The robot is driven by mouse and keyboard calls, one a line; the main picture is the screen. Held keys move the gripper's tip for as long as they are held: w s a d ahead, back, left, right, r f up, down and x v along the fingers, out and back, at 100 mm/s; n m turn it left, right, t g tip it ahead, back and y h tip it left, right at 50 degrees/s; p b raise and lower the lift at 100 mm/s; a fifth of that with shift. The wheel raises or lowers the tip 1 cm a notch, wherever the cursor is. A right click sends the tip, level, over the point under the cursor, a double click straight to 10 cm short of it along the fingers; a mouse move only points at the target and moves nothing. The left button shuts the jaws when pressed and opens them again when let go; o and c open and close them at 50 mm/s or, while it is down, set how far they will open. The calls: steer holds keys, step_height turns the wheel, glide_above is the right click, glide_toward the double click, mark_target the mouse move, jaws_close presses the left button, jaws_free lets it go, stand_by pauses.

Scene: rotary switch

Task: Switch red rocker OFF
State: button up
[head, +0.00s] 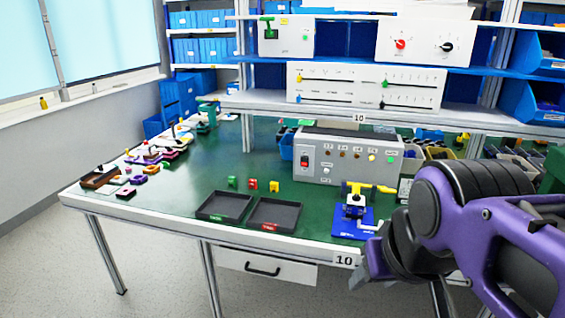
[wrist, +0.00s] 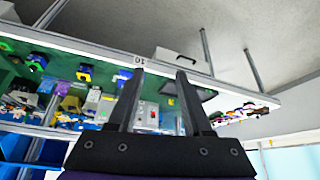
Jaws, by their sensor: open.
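The red rocker (head: 304,161) is on the left end of the front of a grey control box (head: 340,172) that stands on the green bench. Whether it is on or off cannot be told at this size. In the wrist view, which is upside down, the red rocker (wrist: 153,114) shows small between my fingers. My gripper (wrist: 160,72) is open and empty, well short of the box. In the head view my arm is at the lower right, and the gripper is partly hidden by the arm near the bench's front edge.
A blue-based device with a yellow clamp (head: 356,208) stands before the box's right part. Two dark trays (head: 224,207) lie at the front, with small coloured blocks (head: 252,184) behind. A shelf (head: 340,110) overhangs the box.

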steer(key=shift+c, duration=0.3)
jaws_close()
stand_by(1.3)
